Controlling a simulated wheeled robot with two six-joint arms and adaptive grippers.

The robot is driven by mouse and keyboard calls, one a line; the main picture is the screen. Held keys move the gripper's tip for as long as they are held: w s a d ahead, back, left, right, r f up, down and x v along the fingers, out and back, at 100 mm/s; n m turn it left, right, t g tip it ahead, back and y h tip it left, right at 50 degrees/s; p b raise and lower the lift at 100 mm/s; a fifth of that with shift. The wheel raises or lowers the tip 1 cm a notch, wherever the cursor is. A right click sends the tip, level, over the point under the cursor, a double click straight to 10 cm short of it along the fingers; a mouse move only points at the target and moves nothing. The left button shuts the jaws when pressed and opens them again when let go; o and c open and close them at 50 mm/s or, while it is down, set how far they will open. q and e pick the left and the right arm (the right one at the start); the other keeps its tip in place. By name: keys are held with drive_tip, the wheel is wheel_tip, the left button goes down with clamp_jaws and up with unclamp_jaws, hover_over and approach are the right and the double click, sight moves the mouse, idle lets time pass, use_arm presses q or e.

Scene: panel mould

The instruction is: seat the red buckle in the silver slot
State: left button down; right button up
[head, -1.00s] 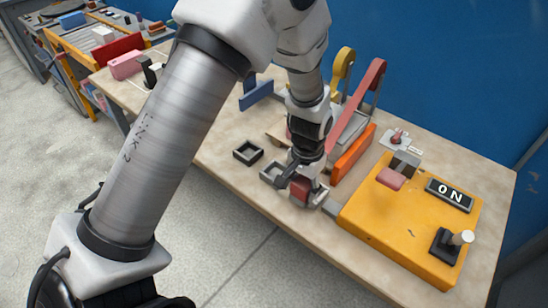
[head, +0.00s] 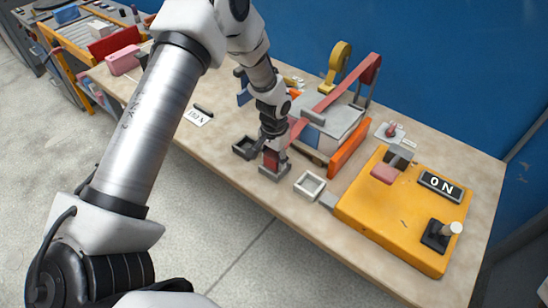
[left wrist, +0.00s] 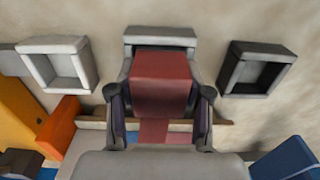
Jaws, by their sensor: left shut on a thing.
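My left gripper (head: 271,146) is shut on the red buckle (head: 271,160), pointing down. The buckle is right at the silver-grey slot (head: 274,174), the middle one of three square slots near the table's front edge. A red strap (head: 330,101) runs from a post toward the buckle. My right gripper is not in view.
A white slot (head: 310,185) lies right of the silver slot and a black slot (head: 246,148) left of it. An orange block (head: 349,148) and a yellow box (head: 410,212) with a lever stand to the right. A blue part (head: 243,97) is behind the arm.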

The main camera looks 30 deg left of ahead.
use_arm(q)
drive_tip(key=shift+s+f, duration=0.1)
drive_tip(key=shift+f, duration=0.15)
drive_tip(key=shift+s+d+f, duration=0.1)
drive_tip(key=shift+s+f, duration=0.2)
drive_tip(key=c, duration=0.7)
unclamp_jaws()
drive_tip(key=shift+o, duration=1)
drive_tip(key=shift+w+d+f, duration=0.1)
drive_tip(key=shift+f, duration=0.05)
drive_tip(key=shift+w+f, duration=0.1)
drive_tip(key=shift+w, duration=0.05)
drive_tip(key=shift+r, duration=0.2)
drive_tip(key=shift+w+r, duration=0.1)
